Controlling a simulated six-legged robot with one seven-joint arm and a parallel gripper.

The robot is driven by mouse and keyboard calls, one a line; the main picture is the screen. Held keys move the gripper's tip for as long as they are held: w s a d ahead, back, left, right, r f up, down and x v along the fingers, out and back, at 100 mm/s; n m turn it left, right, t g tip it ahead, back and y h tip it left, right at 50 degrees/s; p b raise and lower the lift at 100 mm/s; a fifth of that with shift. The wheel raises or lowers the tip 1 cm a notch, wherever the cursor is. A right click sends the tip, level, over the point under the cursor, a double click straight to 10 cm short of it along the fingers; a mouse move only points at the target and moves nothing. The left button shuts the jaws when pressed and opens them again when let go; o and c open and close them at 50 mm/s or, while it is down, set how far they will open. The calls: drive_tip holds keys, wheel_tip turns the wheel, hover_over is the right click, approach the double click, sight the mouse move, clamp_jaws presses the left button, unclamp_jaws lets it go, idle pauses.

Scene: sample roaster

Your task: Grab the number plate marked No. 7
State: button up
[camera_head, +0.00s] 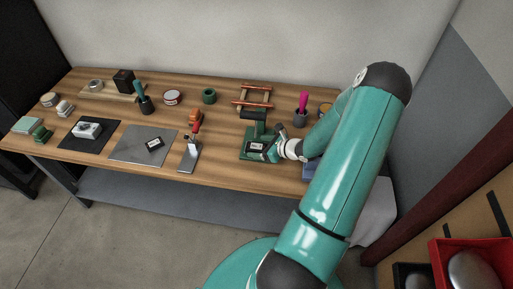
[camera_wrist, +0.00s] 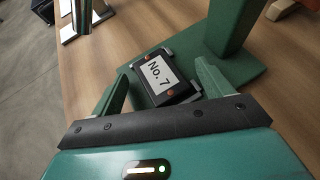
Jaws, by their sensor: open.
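The number plate marked No. 7 (camera_wrist: 159,76) is a small dark block with a white label and orange dots at its corners. In the wrist view it lies tilted in front of my gripper (camera_wrist: 160,90), between the lines of the two green fingers. The fingers are open and apart, with the plate between or just beyond their tips; exact contact cannot be told. The plate sits at the edge of a green stand (camera_wrist: 235,75). In the head view my gripper (camera_head: 268,153) is low over the stand's base (camera_head: 250,141), and the plate (camera_head: 257,147) shows beside it.
The stand's green upright (camera_wrist: 228,25) rises close to the plate. Another small dark plate (camera_head: 154,144) lies on a grey sheet (camera_head: 128,145) to the left. A metal tool with a red handle (camera_head: 190,153) stands between them. A pot with a pink item (camera_head: 301,112) is near my arm.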

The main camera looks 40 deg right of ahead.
drive_tip(key=c, duration=1.3)
drive_tip(key=shift+c, duration=0.7)
drive_tip(key=shift+d+r, duration=0.1)
drive_tip(key=shift+d, duration=0.05)
